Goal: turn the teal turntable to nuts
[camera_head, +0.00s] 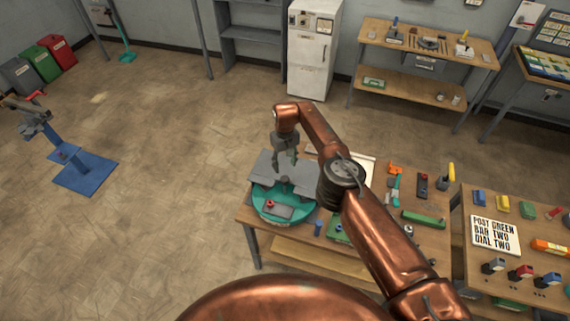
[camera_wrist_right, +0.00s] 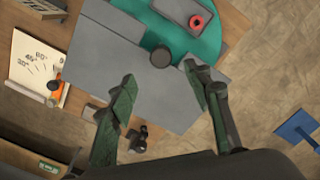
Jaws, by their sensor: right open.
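The teal turntable (camera_head: 258,207) is a round disc at the left end of the workbench, with grey plates (camera_head: 268,170) standing on it and a dark knob at its centre. A small grey tray with a red ring (camera_head: 270,204) sits on its near side. In the right wrist view the teal disc (camera_wrist_right: 207,48) shows at the top, partly covered by grey plates (camera_wrist_right: 110,55), with the dark round knob (camera_wrist_right: 161,57) near the middle. My right gripper (camera_head: 287,160) is above the turntable's far side, pointing down, open and empty; its fingers (camera_wrist_right: 158,90) are spread apart. My left gripper is not in view.
The workbench (camera_head: 246,217) also holds a green block (camera_head: 424,219), an orange-and-teal tool (camera_head: 394,180) and a paper sheet with angle markings (camera_wrist_right: 38,70). A second bench at the right carries a sign (camera_head: 495,235) and several coloured items. The floor to the left is clear up to a blue stand (camera_head: 85,174).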

